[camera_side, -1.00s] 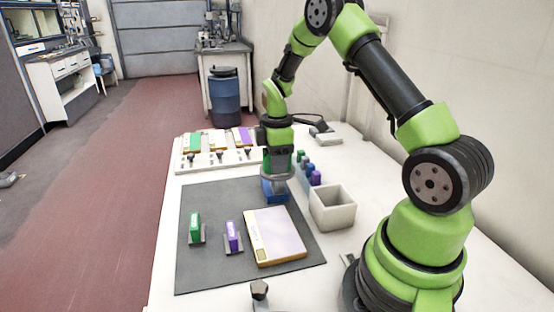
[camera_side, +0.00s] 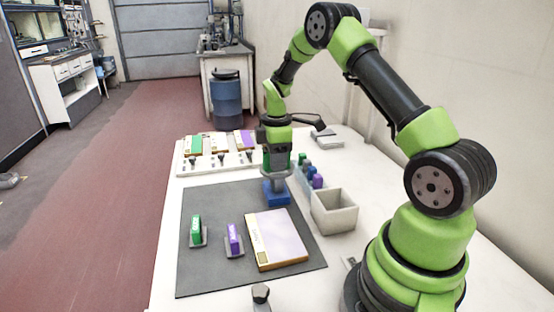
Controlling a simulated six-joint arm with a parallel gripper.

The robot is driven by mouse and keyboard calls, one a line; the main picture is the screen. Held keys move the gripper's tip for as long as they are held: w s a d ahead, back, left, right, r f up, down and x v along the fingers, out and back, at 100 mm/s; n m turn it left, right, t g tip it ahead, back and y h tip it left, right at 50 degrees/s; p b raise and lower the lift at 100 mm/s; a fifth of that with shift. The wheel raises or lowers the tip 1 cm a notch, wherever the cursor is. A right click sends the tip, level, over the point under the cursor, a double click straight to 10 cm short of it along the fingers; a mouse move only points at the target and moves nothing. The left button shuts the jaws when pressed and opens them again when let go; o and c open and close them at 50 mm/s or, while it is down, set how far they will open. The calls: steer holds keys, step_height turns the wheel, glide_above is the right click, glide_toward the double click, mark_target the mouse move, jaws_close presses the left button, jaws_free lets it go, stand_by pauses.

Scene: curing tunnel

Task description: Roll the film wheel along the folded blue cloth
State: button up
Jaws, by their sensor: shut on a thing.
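My gripper (camera_side: 277,180) points down over the far right part of the dark grey mat (camera_side: 208,270). It is shut on a small blue block-like thing (camera_side: 275,196) at its fingertips, which is at or just above the mat. I cannot tell whether this is the folded cloth or part of the film wheel. No round wheel shape is clear, and the fingers hide part of the blue thing. A flat pad (camera_side: 278,238) with a pale lavender top lies in front of it on the mat.
A green block (camera_side: 196,230) and a purple block (camera_side: 234,239) stand in small grey holders on the mat's left. An open pale box (camera_side: 335,212) stands right of the gripper, beside several small coloured pieces (camera_side: 312,172). A white rack (camera_side: 205,165) stands behind the mat.

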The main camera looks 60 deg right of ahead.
steer(key=shift+w+d, duration=1.4)
steer(key=shift+d, duration=0.1)
steer(key=shift+r, duration=3.6)
